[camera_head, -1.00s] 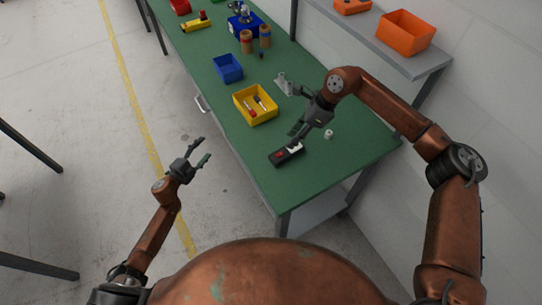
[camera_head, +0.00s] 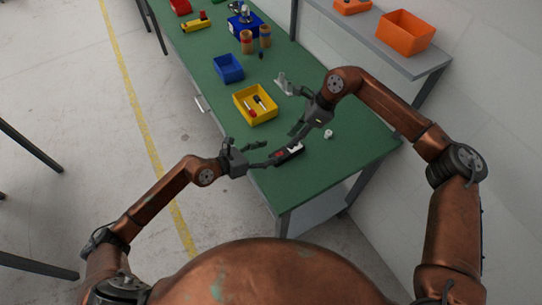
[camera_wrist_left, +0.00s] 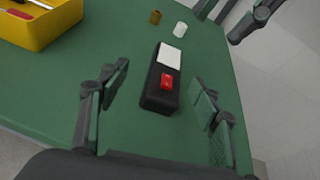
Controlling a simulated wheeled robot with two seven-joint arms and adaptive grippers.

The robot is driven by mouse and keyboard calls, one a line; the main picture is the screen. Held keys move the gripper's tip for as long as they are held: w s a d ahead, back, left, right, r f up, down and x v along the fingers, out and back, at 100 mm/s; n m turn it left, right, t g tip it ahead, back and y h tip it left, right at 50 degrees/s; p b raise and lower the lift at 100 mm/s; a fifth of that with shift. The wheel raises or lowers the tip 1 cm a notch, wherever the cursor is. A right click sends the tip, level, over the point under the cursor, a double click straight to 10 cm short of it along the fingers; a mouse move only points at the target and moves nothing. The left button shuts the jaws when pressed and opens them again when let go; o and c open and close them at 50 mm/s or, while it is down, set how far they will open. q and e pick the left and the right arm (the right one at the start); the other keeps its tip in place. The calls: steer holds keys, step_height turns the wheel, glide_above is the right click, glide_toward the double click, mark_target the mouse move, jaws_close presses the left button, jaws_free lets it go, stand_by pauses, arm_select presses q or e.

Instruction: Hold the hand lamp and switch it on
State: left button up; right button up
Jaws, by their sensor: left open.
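The hand lamp (camera_head: 289,153) is a black box with a red switch and a white panel. It lies on the green table near its front left edge. My left gripper (camera_head: 268,154) is open beside the lamp's left end, with one finger overlapping it in the head view. In the left wrist view the lamp (camera_wrist_left: 158,97) lies ahead, between the open fingers (camera_wrist_left: 160,105), with gaps on both sides. My right gripper (camera_head: 293,111) has its fingers spread, empty, above the table just beyond the lamp. Its fingers partly show in the left wrist view (camera_wrist_left: 232,18).
A yellow bin (camera_head: 240,101) with small items stands beyond the lamp, and a blue bin (camera_head: 228,68) behind it. A small white cylinder (camera_head: 328,134) stands to the lamp's right. A grey bracket (camera_head: 284,84) is near my right gripper. The table's near right corner is clear.

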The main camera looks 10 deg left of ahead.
mark_target(282, 153)
arm_select(q)
steer(key=shift+s+d+f+m, duration=0.45)
steer(key=shift+s+d+m, duration=0.05)
steer(key=shift+d+m, duration=0.1)
steer(key=shift+w+d+f, duration=0.1)
steer(key=shift+d+f, duration=0.05)
steer(key=shift+d, duration=0.05)
steer(key=shift+y, duration=0.3)
steer(key=x, duration=0.7)
steer(key=shift+w+d, duration=0.15)
